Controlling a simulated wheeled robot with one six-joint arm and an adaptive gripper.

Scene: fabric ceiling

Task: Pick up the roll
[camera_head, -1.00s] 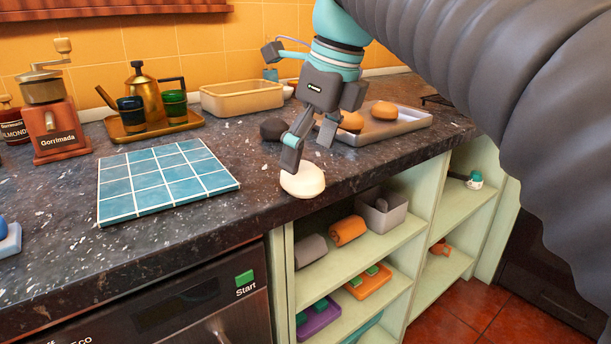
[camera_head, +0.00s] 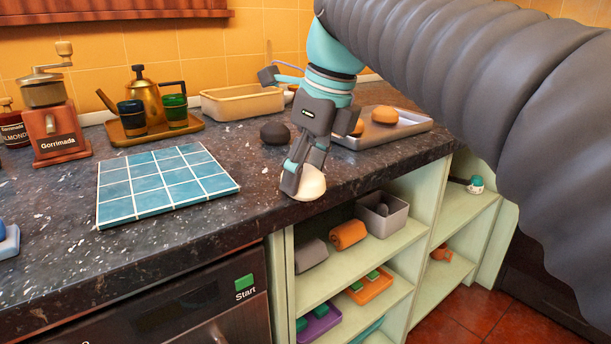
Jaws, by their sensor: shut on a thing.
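A pale, cream-white roll (camera_head: 314,185) is at the front edge of the dark speckled counter, right of the blue tiled board. My gripper (camera_head: 304,178) reaches down from above and is shut on it, with a finger in front covering its left part. I cannot tell whether the roll still touches the counter. A black roll (camera_head: 275,133) lies on the counter behind and left of my gripper. A brown roll (camera_head: 385,115) sits on a grey tray (camera_head: 412,125), and another brown roll (camera_head: 358,128) is partly hidden by my gripper.
The blue tiled board (camera_head: 165,184) lies flat to the left. A beige bin (camera_head: 241,103), a gold tray with a kettle (camera_head: 146,100) and cups, and a grinder (camera_head: 51,125) stand at the back. Green shelves (camera_head: 350,270) below hold rolled cloths and a grey box (camera_head: 383,213).

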